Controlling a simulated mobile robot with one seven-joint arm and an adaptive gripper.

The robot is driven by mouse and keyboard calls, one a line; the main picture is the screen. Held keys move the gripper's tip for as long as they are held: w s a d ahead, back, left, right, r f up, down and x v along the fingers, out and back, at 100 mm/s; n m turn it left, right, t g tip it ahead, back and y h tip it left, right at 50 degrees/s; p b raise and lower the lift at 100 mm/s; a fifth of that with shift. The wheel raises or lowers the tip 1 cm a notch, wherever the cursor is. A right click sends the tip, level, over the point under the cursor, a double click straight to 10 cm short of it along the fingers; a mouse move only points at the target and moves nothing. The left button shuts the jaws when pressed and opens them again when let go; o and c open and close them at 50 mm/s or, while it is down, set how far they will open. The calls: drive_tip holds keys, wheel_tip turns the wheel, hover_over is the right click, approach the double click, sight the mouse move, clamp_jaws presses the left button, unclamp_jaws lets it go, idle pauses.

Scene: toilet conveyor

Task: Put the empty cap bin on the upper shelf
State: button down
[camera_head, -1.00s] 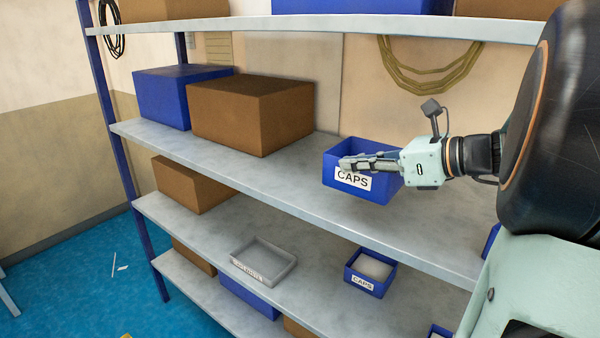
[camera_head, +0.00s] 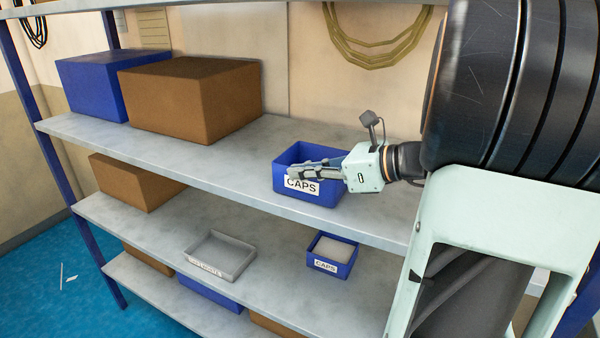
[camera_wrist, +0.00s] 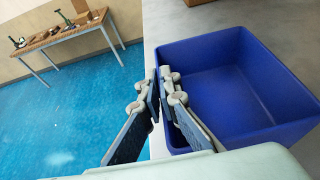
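The empty blue bin labelled CAPS (camera_head: 322,198) is upright at the upper of the two open middle shelf levels (camera_head: 220,170), right of a brown box. I cannot tell whether its base touches the shelf. My gripper (camera_head: 293,172) reaches in from the right at the bin's front wall, its fingers by the rim and label. In the wrist view my gripper (camera_wrist: 160,78) has its fingertips close together on either side of the bin's near wall. The bin's inside (camera_wrist: 225,95) looks empty.
A brown box (camera_head: 195,100) and a blue box (camera_head: 92,85) stand left on the same shelf. The shelf below holds a grey tray (camera_head: 220,257) and a smaller blue CAPS bin (camera_head: 332,257) with pale contents. Another shelf (camera_head: 220,4) is overhead.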

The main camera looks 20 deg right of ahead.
drive_tip(key=c, duration=2.7)
unclamp_jaws()
drive_tip(key=shift+f, duration=0.15)
drive_tip(key=o, duration=0.5)
drive_tip(key=shift+o, duration=0.2)
drive_tip(key=shift+r, duration=0.25)
drive_tip(key=b+v, duration=0.1)
drive_tip(key=v, duration=1.1)
